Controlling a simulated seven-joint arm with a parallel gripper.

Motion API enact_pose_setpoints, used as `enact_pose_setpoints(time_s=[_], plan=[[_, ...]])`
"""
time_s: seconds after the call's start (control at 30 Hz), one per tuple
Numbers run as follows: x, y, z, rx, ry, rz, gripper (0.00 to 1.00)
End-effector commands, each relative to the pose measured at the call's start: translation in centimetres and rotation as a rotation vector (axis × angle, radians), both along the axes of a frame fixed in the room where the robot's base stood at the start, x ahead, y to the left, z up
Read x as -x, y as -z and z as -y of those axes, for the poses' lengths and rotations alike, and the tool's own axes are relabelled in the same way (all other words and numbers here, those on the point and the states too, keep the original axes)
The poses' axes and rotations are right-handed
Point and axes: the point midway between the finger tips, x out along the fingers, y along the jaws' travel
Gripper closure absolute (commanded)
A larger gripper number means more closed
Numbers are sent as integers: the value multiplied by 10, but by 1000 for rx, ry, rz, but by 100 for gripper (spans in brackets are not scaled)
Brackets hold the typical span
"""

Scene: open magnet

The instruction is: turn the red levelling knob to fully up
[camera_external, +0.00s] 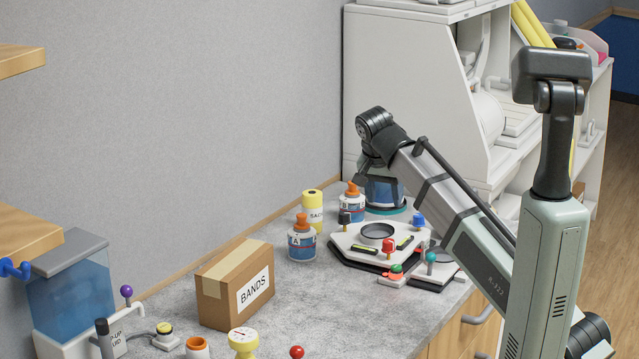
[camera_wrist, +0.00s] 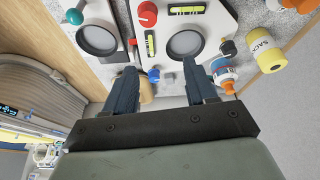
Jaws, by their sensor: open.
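The red levelling knob (camera_external: 389,245) stands upright at the near edge of the white levelling platform (camera_external: 352,241). In the wrist view the red knob (camera_wrist: 147,14) is at the top, beside a yellow-green bubble level. My gripper (camera_external: 378,177) hangs above the platform's far side, well apart from the red knob. In the wrist view my gripper (camera_wrist: 159,67) has its two fingers spread, with nothing held. The blue knob (camera_wrist: 153,75) shows between the fingers. The black knob (camera_wrist: 228,47) stands on the platform right of them. The red knob's exact turn position cannot be told.
Bottle A (camera_external: 302,240), another orange-capped bottle (camera_external: 352,203) and a yellow-topped container (camera_external: 313,212) stand left of the platform.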

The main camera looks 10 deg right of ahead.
Motion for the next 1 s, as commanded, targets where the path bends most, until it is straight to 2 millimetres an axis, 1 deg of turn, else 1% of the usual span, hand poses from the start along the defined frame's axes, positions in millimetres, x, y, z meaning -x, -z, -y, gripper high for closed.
enact_pose_setpoints(time_s=[0.1, 0.4, 0.73, 1.0], plan=[[-15, 5, 14, -15, -39, 6, 44], [-48, 16, 46, -46, -141, 36, 44], [-82, 25, 86, -73, -242, 88, 44], [-106, 31, 122, -83, -315, 138, 44]])
